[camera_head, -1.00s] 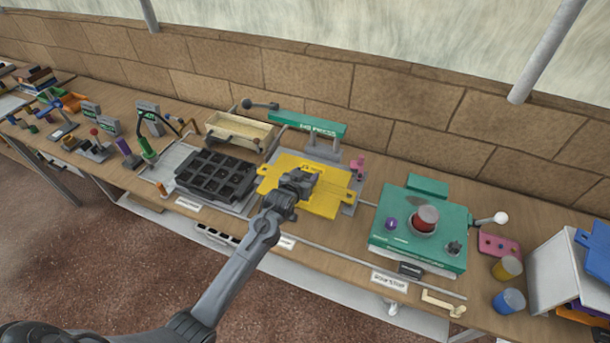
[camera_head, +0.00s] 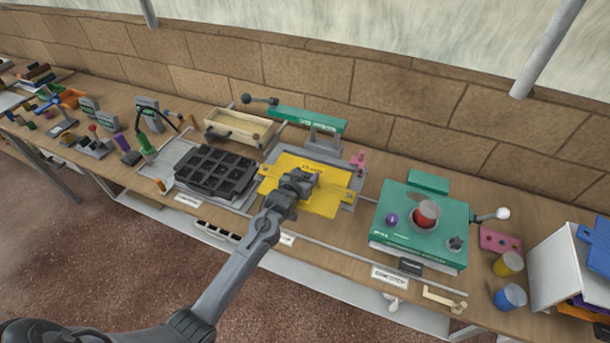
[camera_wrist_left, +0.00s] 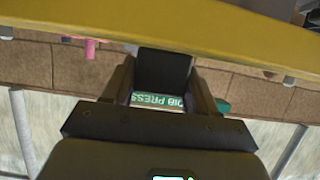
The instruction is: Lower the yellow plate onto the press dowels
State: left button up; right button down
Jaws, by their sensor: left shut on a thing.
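The yellow plate (camera_head: 318,202) is in the middle of the bench in the head view, over the grey press base (camera_head: 346,205) in front of the green-topped press (camera_head: 306,121). My left gripper (camera_head: 308,180) is shut on the plate. In the left wrist view the plate's yellow underside or edge (camera_wrist_left: 170,22) fills the top, and my left gripper (camera_wrist_left: 160,85) shows below it. The press dowels are not clearly visible; the plate and gripper cover that area. I cannot tell whether the plate rests on them. My right gripper is not in view.
A black tray with square pockets (camera_head: 216,170) stands close left of the plate. A green machine with a red cylinder (camera_head: 421,225) stands to the right. A pink block (camera_head: 358,161) sits at the press's right side. A wooden box (camera_head: 240,129) is behind left.

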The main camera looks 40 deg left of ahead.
pick_arm(q)
jog(key=shift+f, duration=0.3)
jog(key=o, duration=1.3)
jog(key=shift+o, duration=0.2)
jog(key=v, duration=0.9)
jog(key=shift+s+d+p, duration=0.15)
jog(key=shift+p, duration=0.2)
jog(key=shift+s+d+r, duration=0.2)
jog(key=shift+s+r, duration=0.1)
jog(key=shift+s, duration=0.35)
jog(key=shift+s, duration=0.1)
